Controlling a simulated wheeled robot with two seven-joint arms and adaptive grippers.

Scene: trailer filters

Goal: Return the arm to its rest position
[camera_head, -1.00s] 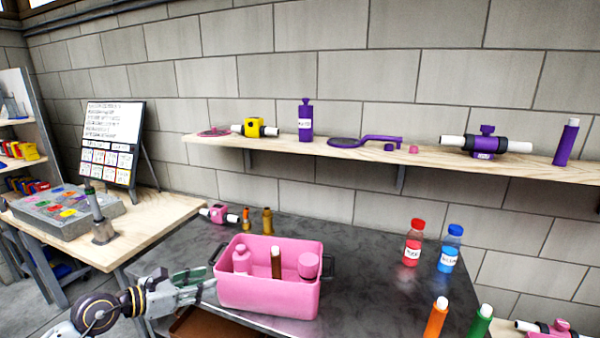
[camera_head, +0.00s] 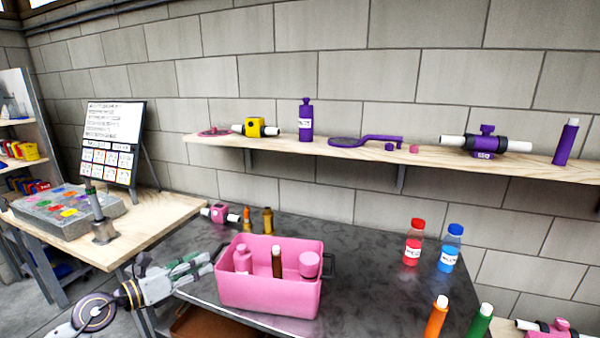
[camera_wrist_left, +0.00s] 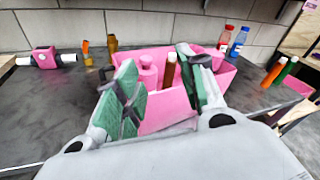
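My left gripper (camera_head: 203,264) is just left of the pink bin (camera_head: 262,292) at the front of the dark table. In the left wrist view, its two green-padded fingers (camera_wrist_left: 160,92) stand apart with nothing held between them, and the pink bin (camera_wrist_left: 165,112) shows behind them. The bin holds a pink bottle (camera_head: 242,260), a brown tube with a white cap (camera_head: 277,262) and a pink round-topped container (camera_head: 309,264). My right arm and gripper are not in view.
A pink valve-like part (camera_head: 219,214) and small orange and brown bottles (camera_head: 267,221) stand behind the bin. Red (camera_head: 413,243) and blue (camera_head: 449,248) bottles stand to the right. A wooden bench (camera_head: 150,228) lies to the left. The table's middle right is clear.

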